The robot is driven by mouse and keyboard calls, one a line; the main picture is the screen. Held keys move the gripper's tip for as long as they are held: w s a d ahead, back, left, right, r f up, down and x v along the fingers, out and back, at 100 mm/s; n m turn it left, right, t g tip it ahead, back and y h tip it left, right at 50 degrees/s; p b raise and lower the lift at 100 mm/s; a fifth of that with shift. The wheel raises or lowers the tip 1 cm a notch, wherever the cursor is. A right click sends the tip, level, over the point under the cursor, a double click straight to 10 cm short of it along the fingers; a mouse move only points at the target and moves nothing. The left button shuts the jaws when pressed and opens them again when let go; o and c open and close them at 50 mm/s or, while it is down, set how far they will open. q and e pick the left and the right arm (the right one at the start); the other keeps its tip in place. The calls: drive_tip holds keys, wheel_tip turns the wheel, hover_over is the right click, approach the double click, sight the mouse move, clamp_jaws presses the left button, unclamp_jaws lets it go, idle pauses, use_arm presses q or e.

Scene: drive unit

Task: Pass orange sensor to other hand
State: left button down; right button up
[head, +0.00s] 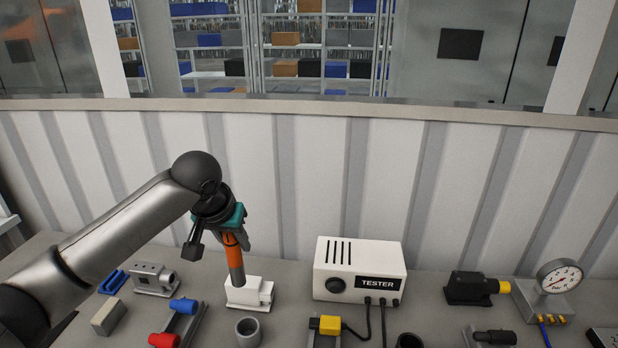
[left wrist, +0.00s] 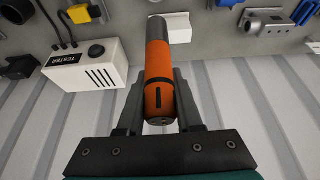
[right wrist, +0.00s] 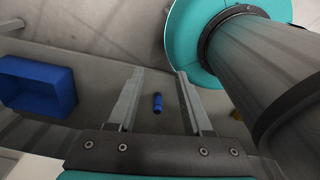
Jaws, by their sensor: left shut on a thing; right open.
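The orange sensor (head: 234,257) is an orange cylinder with a grey metal end. My left gripper (head: 232,238) is shut on its orange part and holds it upright, grey end down, over a white block (head: 249,292) on the bench. I cannot tell whether the grey end touches the block. In the left wrist view the orange sensor (left wrist: 160,82) lies between the fingers of the left gripper (left wrist: 160,105). My right gripper (right wrist: 160,100) is open and empty in the right wrist view; it is not in the head view.
A white tester box (head: 358,270) stands right of the sensor. A grey ring (head: 248,331), blue and red cylinders (head: 183,306) and a pressure gauge (head: 559,277) are on the bench. The right wrist view shows a blue bin (right wrist: 38,87) and a small blue cylinder (right wrist: 158,103) below.

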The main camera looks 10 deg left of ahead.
use_arm(q)
drive_tip(key=s+d+f+b, duration=0.4)
drive_tip(key=s+d+b, duration=0.4)
drive_tip(key=s+b, duration=0.1)
drive_tip(key=shift+s+d+f+m+b, duration=0.3)
drive_tip(key=shift+s+d+b, duration=0.1)
drive_tip(key=shift+s, duration=0.15)
